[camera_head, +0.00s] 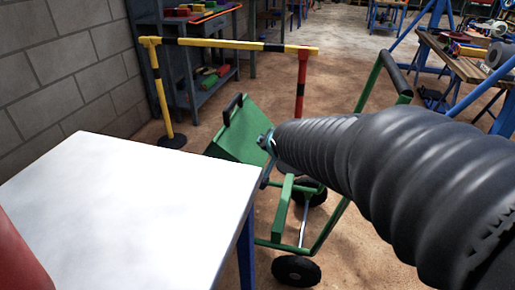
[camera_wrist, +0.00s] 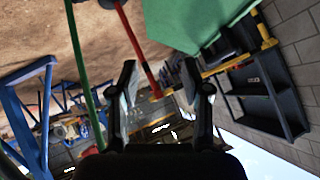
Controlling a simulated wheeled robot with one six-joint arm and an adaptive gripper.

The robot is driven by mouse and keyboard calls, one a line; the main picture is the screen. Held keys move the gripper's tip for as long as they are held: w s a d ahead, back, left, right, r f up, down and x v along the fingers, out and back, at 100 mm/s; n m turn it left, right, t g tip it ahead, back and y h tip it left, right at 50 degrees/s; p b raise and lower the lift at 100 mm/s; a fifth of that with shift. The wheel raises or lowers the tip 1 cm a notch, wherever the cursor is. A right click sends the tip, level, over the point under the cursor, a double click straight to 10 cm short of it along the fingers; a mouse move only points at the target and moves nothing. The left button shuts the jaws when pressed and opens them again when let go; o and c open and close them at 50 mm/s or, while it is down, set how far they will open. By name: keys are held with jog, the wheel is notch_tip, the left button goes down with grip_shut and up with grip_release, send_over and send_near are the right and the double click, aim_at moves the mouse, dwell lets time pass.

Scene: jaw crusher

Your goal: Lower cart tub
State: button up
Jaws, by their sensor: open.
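The green cart tub (camera_head: 245,135) is tipped up on its cart, with a black handle (camera_head: 233,108) at its upper edge. The green cart frame (camera_head: 325,228) stands on black wheels. My gripper (camera_head: 267,142) is at the tub's right side in the head view, mostly hidden behind my arm; I cannot tell if it touches. In the wrist view my gripper (camera_wrist: 160,66) is open, with nothing between its fingers. The tub's green panel (camera_wrist: 195,22) shows beyond the fingers, up and right. A green bar (camera_wrist: 85,75) runs along the left.
A white-topped table (camera_head: 120,205) stands close at left. A yellow and black barrier (camera_head: 225,43) with a red post (camera_head: 302,85) stands behind the tub. A shelf (camera_head: 200,65) is at the back wall and a cluttered workbench (camera_head: 460,60) at right. Floor beyond is mostly clear.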

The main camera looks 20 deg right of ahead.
jog(key=s+a+n+g, duration=0.1)
jog(key=s+n+g, duration=0.2)
jog(key=s, duration=0.6)
jog(key=shift+s+a+f+n+p, duration=0.3)
jog(key=shift+a+f, duration=0.05)
jog(key=shift+f, duration=0.1)
